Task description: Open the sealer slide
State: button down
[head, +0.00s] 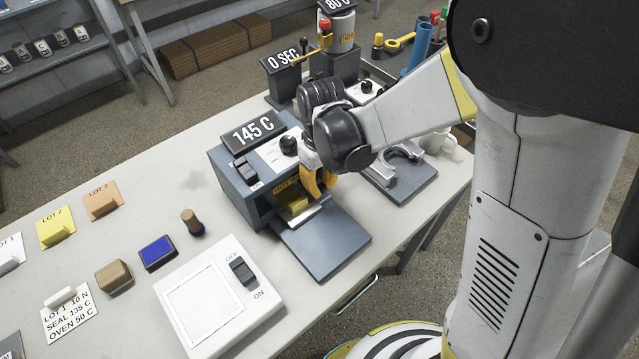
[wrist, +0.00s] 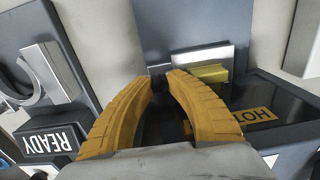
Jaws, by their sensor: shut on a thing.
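The sealer (head: 235,185) is a grey box on the table with a "145 C" display (head: 254,133) and a dark front opening. A flat grey plate (head: 325,240) lies before the opening; it also shows in the wrist view (wrist: 195,22). A pale metal strip (head: 300,216) and a yellow block (head: 293,204) show at the opening, the strip also in the wrist view (wrist: 190,57). My gripper (head: 322,190) is at the opening's right side. In the wrist view its yellow fingertips (wrist: 161,73) close around a small dark part at the sealer slide, mostly hidden by them.
A white switch box (head: 220,300), blue pad (head: 158,253), stamp (head: 192,222) and lot cards stand left of the sealer. A grey cradle fixture (head: 400,180) and white mug (head: 438,142) are to the right. A "HOT" label (wrist: 250,116) marks the sealer.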

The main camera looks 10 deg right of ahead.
jog(key=s+d, duration=0.2)
jog(key=s, duration=0.1)
jog(key=s+d, duration=0.2)
jog(key=s, duration=0.1)
jog(key=s+d, duration=0.2)
jog(key=s, duration=0.2)
jog(key=shift+d, duration=0.4)
jog(key=c, duration=1.5)
grip_release()
jog(key=shift+c, duration=0.2)
jog(key=shift+r, duration=0.1)
notch_tip(320, 180, up, 12)
